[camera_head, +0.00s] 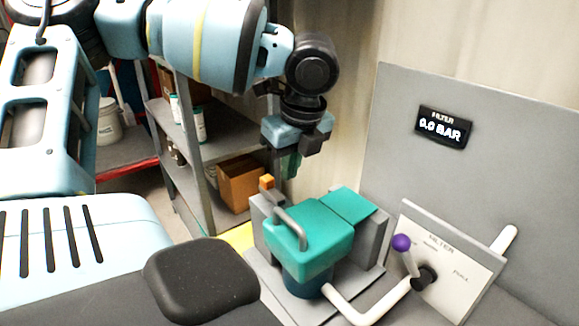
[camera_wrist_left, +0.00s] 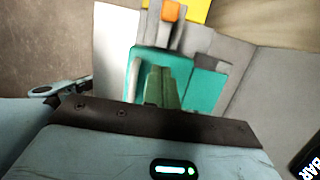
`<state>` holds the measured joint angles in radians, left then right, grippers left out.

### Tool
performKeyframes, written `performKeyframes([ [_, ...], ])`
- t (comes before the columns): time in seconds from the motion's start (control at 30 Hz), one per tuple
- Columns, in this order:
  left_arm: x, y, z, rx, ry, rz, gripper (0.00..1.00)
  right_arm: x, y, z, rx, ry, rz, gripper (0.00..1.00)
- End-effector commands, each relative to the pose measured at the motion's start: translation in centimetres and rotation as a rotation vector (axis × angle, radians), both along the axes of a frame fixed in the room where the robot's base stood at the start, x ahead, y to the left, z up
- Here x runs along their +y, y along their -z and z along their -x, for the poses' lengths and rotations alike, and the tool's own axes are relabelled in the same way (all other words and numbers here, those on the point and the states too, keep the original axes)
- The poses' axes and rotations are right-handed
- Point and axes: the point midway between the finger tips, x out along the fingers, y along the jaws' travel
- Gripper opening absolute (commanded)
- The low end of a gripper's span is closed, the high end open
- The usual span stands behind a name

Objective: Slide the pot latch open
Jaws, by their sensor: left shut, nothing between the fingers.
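The filter pot (camera_head: 308,250) has a teal lid with a grey bar handle (camera_head: 289,229) and sits between grey side blocks. The latch's orange knob (camera_head: 267,182) stands on top of the grey block at the pot's left. My left gripper (camera_head: 291,168) hangs pointing down, above and behind the pot, a little right of the knob. It is shut and empty. In the left wrist view its green fingers (camera_wrist_left: 164,88) cover part of the teal lid (camera_wrist_left: 205,88), and the orange knob (camera_wrist_left: 171,11) shows at the top edge, apart from the fingers. My right gripper is not in view.
A valve panel with a purple-knobbed lever (camera_head: 401,243) stands right of the pot, joined by a white pipe (camera_head: 372,305). A display (camera_head: 443,127) on the grey board reads 0.0 BAR. Shelves with a cardboard box (camera_head: 241,184) stand behind at left.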

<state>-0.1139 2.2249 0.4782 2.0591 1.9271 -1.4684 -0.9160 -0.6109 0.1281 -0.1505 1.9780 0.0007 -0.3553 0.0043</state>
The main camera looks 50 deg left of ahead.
Motion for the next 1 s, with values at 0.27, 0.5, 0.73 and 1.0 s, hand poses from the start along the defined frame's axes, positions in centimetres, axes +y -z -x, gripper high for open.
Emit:
performKeyframes([
  [0.27, -0.9, -3.6, 0.0, 0.0, -0.001, -0.001, 0.0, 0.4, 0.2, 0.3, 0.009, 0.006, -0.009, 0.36],
  [0.5, -1.1, -4.2, 0.1, 0.001, 0.001, 0.0, 0.0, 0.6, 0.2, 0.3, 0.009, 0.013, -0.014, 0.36],
  [0.73, -1.0, -4.2, 0.1, 0.001, 0.0, 0.0, 0.0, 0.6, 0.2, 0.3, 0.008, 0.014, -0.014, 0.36],
  [1.0, -1.0, -4.1, 0.1, 0.001, 0.0, 0.0, 0.0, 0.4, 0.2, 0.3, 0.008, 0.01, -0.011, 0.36],
])
